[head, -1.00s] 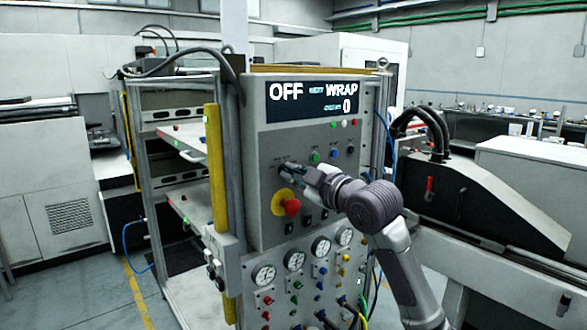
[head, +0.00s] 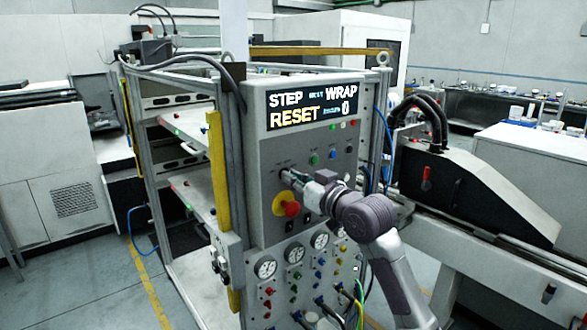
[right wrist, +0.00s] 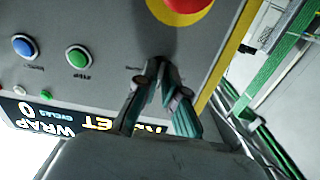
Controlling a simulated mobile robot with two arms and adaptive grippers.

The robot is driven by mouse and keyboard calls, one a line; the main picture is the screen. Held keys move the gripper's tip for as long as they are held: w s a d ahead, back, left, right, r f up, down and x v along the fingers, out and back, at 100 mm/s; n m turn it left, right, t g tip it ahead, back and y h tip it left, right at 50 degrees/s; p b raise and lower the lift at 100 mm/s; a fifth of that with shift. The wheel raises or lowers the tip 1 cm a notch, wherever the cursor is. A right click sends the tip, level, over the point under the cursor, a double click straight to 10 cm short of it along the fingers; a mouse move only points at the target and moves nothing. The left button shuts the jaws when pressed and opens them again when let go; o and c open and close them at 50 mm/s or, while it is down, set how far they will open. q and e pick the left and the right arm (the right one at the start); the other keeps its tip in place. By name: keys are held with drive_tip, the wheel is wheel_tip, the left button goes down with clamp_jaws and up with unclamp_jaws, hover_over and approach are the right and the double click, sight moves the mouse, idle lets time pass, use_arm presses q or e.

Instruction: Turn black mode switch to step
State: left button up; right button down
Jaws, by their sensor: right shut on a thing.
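The grey control panel (head: 292,143) faces me and its display (head: 312,106) reads STEP, NEXT WRAP, RESET and 0. My right gripper (head: 287,178) is at the panel's left side, above the red emergency button (head: 292,208) on its yellow ring. In the right wrist view the gripper (right wrist: 160,72) has its fingers closed together on the black mode switch (right wrist: 159,61). The fingers hide most of the switch, so its pointer cannot be read. My left gripper is out of view.
A green button (right wrist: 77,58) and a blue button (right wrist: 24,46) sit beside the switch. Gauges (head: 294,252) and hose fittings fill the lower panel. A yellow post (head: 219,170) stands at the left edge, and a black-covered machine (head: 470,195) stands at right.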

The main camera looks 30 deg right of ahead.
drive_tip(key=shift+f+m+p, duration=0.1)
drive_tip(key=shift+m+p, duration=1.3)
drive_tip(key=shift+m, duration=0.4)
drive_tip(key=c, duration=1.3)
unclamp_jaws()
drive_tip(key=s, duration=0.8)
drive_tip(key=s+d, duration=0.1)
drive_tip(key=s, duration=0.3)
